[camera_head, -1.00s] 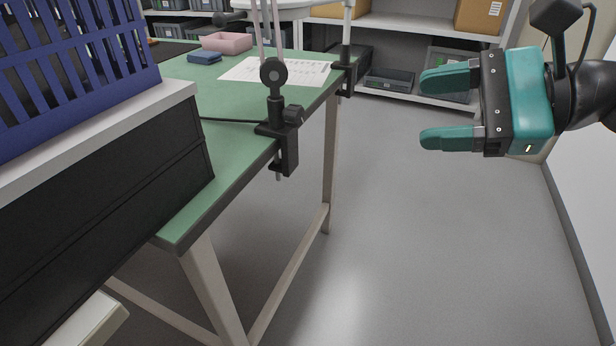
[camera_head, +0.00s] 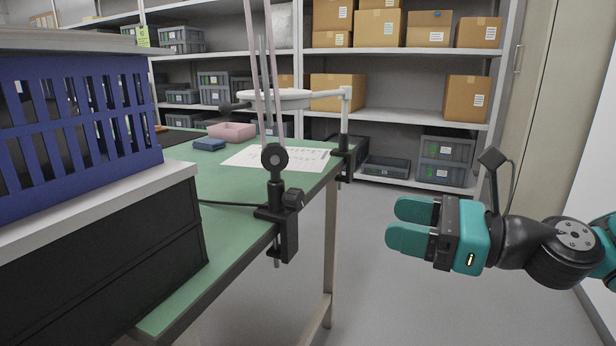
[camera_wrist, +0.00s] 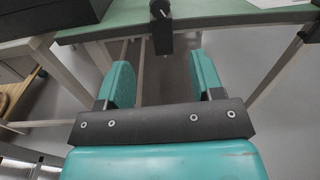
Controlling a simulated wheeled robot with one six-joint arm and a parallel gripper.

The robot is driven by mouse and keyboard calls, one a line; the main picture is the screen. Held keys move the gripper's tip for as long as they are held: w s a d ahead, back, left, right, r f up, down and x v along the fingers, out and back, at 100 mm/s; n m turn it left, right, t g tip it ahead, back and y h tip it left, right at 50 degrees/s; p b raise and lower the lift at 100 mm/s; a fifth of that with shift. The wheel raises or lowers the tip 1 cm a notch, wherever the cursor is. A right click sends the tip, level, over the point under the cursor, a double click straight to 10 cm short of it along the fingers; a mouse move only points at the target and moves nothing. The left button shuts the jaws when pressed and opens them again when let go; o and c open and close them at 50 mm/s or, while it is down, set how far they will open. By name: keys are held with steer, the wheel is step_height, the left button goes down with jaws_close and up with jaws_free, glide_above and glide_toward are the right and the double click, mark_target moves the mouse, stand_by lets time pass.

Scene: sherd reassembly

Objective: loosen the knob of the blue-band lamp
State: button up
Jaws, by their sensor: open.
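A black lamp clamp (camera_head: 284,232) grips the near right edge of the green table, with a dark knob (camera_head: 293,200) on its side. Pale pink lamp rods (camera_head: 261,80) rise above its round joint. I see no blue band on it. A second lamp, with a white round head (camera_head: 280,97), is clamped at the far table corner; no blue band shows there either. My gripper (camera_head: 396,223) is open and empty, right of the near clamp and apart from it. In the wrist view a dark clamp (camera_wrist: 162,30) shows beyond my open fingers (camera_wrist: 160,70).
The green table (camera_head: 235,210) carries a paper sheet (camera_head: 275,157), a pink tray (camera_head: 231,131) and a blue item (camera_head: 209,144). A blue crate (camera_head: 75,130) on black boxes (camera_head: 100,265) blocks the left. Shelves (camera_head: 400,118) stand behind. Floor right of the table is clear.

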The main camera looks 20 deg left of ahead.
steer(key=p, duration=0.8)
glide_toward(301, 202)
steer(key=a, duration=0.2)
steer(key=a+b, duration=0.1)
steer(key=a, duration=0.4)
steer(key=shift+w+a, duration=0.3)
steer(key=shift+w+a+r, duration=0.1)
steer(key=shift+a, duration=0.5)
steer(key=c, duration=0.9)
